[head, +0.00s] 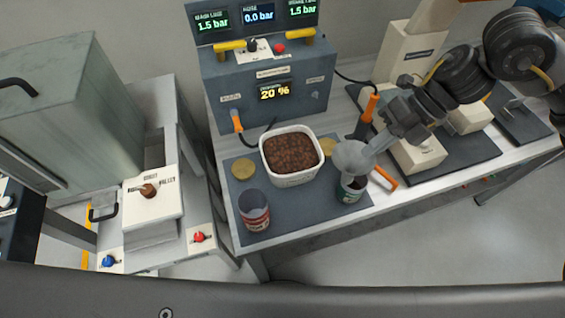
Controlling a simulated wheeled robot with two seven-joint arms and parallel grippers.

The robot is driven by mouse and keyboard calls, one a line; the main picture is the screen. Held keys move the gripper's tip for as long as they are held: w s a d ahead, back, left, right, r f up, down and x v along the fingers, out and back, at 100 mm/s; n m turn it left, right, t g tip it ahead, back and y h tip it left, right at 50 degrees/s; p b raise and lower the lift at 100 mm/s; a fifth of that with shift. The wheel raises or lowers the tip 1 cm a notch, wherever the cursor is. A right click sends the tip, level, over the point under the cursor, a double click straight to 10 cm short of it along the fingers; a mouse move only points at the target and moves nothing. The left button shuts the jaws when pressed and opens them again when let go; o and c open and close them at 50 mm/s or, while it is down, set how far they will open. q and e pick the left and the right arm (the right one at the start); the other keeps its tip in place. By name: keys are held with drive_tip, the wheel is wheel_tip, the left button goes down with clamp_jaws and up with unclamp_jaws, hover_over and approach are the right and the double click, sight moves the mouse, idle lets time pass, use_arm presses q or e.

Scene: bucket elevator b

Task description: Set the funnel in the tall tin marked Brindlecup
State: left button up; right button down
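The grey funnel (352,157) is at the end of my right arm in the head view. My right gripper (378,143) appears shut on its right side. The funnel is directly over a dark tin with a green and white label (351,192). It covers part of the tin's mouth, and I cannot tell whether the spout is inside. A second tin with a red and white label (255,212) stands open at the front left of the dark mat. The lettering on both tins is too small to read. My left gripper is not in view.
A white tub (292,180) of brown granules stands on the dark mat (295,217), between round tan discs (243,168). An orange handle (383,178) lies right of the green tin. A control box (262,95) stands behind. The mat's front middle is clear.

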drive_tip(key=s+a+f+n+g+h, duration=0.25)
drive_tip(key=n+h, duration=0.25)
drive_tip(key=n, duration=0.4)
drive_tip(key=s+a+f+n+g+h, duration=0.15)
drive_tip(key=f+n+h, duration=0.25)
drive_tip(key=n, duration=0.6)
drive_tip(key=w+d+n+t+h+b, duration=0.1)
drive_tip(key=d+n+t+h, duration=0.3)
drive_tip(key=n, duration=0.9)
drive_tip(key=d+r+t, duration=0.1)
drive_tip(key=d+t, duration=0.1)
drive_tip(key=d, duration=0.2)
drive_tip(key=shift+w+d+h, duration=0.4)
drive_tip(key=shift+s+d, duration=0.1)
